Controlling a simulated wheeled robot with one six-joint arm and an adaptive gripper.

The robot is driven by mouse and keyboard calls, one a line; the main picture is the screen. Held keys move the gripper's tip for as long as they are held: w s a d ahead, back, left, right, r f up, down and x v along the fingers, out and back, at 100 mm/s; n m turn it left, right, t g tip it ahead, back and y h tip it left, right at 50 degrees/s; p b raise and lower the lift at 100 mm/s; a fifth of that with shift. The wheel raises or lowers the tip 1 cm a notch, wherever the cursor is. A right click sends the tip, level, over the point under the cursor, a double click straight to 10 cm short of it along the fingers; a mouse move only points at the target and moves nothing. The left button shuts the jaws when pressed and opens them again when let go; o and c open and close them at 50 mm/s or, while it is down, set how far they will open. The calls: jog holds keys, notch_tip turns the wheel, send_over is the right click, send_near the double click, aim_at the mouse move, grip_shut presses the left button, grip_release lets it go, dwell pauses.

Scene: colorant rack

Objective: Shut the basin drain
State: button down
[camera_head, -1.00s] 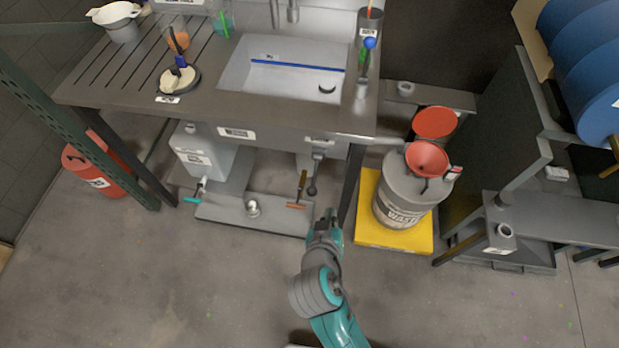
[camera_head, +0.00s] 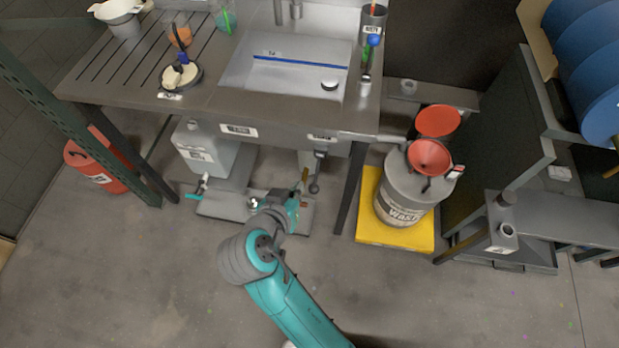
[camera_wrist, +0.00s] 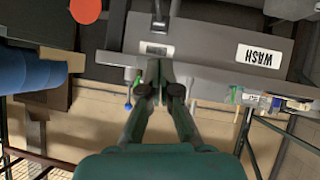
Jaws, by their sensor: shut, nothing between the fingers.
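The grey basin (camera_head: 262,82) is set in the counter, with a round drain piece (camera_head: 330,86) at its right and a blue line across it. Below its front edge hangs a dark drain lever (camera_head: 317,170) under a small label, pointing down. The lever mount also shows in the wrist view (camera_wrist: 158,22), beside the small label (camera_wrist: 157,50). My gripper (camera_head: 294,201) is low in front of the under-sink area, left of and below the lever, apart from it as far as I can tell. In the wrist view the fingers (camera_wrist: 161,72) are together and empty.
A white jug (camera_head: 205,155) and a low grey platform (camera_head: 225,205) with valves are under the counter. A waste drum (camera_head: 402,195) with red funnels stands on a yellow base (camera_head: 385,240) at right. A red can (camera_head: 95,165) is left. The front floor is clear.

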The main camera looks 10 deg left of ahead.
send_over(316, 174)
jog(key=s+a, duration=0.1)
jog(key=s, duration=0.3)
jog(key=f, duration=0.5)
jog(key=shift+a, duration=0.2)
jog(key=f, duration=0.2)
jog(key=w+f, duration=0.1)
jog(key=shift+d+f, duration=0.1)
jog(key=shift+d, duration=0.2)
jog(key=shift+w+d+f, duration=0.1)
jog(key=shift+w+f, duration=0.05)
jog(key=shift+f, duration=0.45)
jog(key=shift+f, duration=0.15)
